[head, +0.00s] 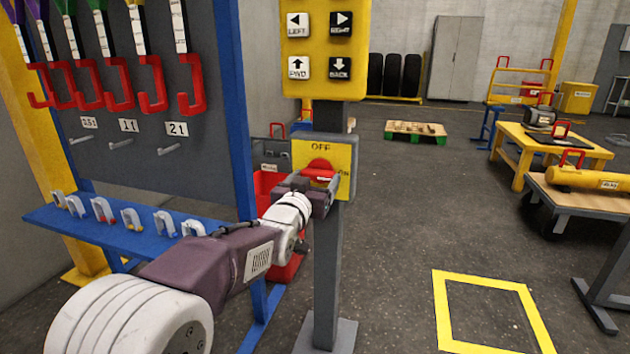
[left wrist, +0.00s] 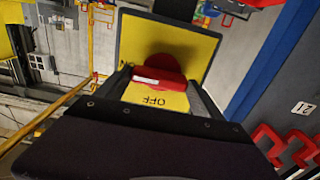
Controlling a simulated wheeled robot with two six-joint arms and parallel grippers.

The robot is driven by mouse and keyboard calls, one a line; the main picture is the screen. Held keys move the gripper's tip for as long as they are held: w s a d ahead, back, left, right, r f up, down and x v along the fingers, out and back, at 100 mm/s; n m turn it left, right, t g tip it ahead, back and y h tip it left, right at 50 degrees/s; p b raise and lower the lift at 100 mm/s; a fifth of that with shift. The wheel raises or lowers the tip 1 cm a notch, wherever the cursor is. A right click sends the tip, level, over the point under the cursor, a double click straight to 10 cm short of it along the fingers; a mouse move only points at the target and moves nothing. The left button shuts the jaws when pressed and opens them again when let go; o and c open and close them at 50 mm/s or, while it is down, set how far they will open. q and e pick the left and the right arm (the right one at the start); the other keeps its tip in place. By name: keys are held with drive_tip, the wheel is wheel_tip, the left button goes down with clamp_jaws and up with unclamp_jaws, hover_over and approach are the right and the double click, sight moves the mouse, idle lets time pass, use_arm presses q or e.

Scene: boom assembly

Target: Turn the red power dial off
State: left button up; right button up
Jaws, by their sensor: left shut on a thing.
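The red power dial (head: 319,164) sits on a yellow panel (head: 301,150) on a grey post. OFF is printed at the panel's top and ON at its right edge, partly hidden. In the left wrist view the red dial (left wrist: 160,68) shows with its handle lying crosswise and a white mark toward the ON side; the yellow panel (left wrist: 190,38) appears upside down there. My left gripper (head: 318,183) is at the dial, shut on its handle, with one finger on each side. My right gripper is not in view.
A yellow button box (head: 326,88) with arrow buttons is above the dial. A blue rack (head: 232,100) with hanging straps and red hooks stands to the left. Yellow tape (head: 440,310) marks a square on the open floor at right. Carts and a pallet (head: 415,131) stand farther back.

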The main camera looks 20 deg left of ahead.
use_arm(q)
drive_tip(key=n, duration=0.4)
drive_tip(key=shift+n, duration=0.4)
drive_tip(key=n, duration=0.4)
drive_tip(key=shift+n+p, duration=0.3)
drive_tip(key=shift+p, duration=0.05)
drive_tip(key=n, duration=0.4)
drive_tip(key=shift+a+n+p, duration=0.1)
drive_tip(key=shift+n+p, duration=0.4)
drive_tip(key=shift+n, duration=1.8)
drive_tip(key=o, duration=1.4)
drive_tip(key=shift+c, duration=0.2)
drive_tip(key=shift+r, duration=0.1)
